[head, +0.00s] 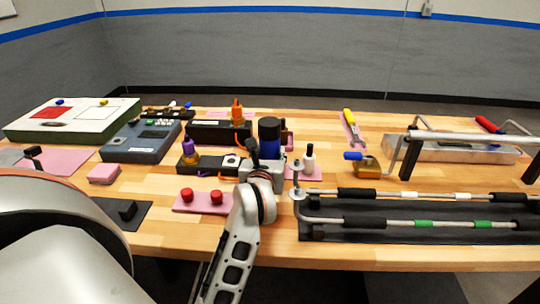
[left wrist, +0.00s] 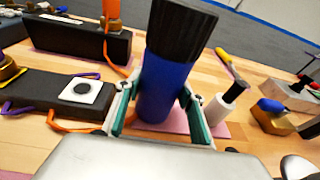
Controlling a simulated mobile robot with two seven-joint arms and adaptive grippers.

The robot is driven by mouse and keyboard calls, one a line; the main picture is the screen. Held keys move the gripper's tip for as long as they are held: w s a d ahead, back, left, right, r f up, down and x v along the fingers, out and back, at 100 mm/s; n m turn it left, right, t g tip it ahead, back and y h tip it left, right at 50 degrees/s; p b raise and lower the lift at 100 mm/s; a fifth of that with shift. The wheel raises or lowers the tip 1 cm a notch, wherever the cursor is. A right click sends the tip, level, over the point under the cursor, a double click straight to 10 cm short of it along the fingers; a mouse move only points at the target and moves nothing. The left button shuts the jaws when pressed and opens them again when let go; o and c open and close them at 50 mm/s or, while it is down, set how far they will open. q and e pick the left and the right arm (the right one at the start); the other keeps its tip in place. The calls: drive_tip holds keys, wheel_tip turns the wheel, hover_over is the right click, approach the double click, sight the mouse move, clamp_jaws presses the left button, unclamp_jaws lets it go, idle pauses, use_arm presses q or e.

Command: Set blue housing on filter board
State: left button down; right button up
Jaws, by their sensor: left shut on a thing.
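The blue housing (head: 269,148) is an upright blue cylinder with a ribbed black top. My left gripper (head: 264,170) is shut on it. In the left wrist view, the blue housing (left wrist: 165,90) stands between the two finger pads, over a pink mat; I cannot tell whether its base touches the mat. A low black block (head: 207,164) with a white square and a purple fitting lies just left of the gripper. A second black block (head: 218,132) with an orange fitting lies behind it. I cannot tell which of these is the filter board. My right gripper is not in view.
A white bottle (head: 309,162) stands close right of the housing. Two red knobs (head: 201,196) sit on a pink mat in front. A black rack with rods (head: 420,218) fills the front right. Bare wood lies behind, between the housing and the yellow-handled tool (head: 350,120).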

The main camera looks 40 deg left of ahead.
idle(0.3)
use_arm(q)
drive_tip(key=shift+f, duration=0.1)
drive_tip(key=c, duration=1.3)
unclamp_jaws()
drive_tip(key=shift+r, duration=0.2)
drive_tip(key=v, duration=1)
drive_tip(key=shift+s, duration=0.2)
drive_tip(key=shift+p+v, duration=0.45)
drive_tip(key=shift+v, duration=0.4)
drive_tip(key=shift+f, duration=0.1)
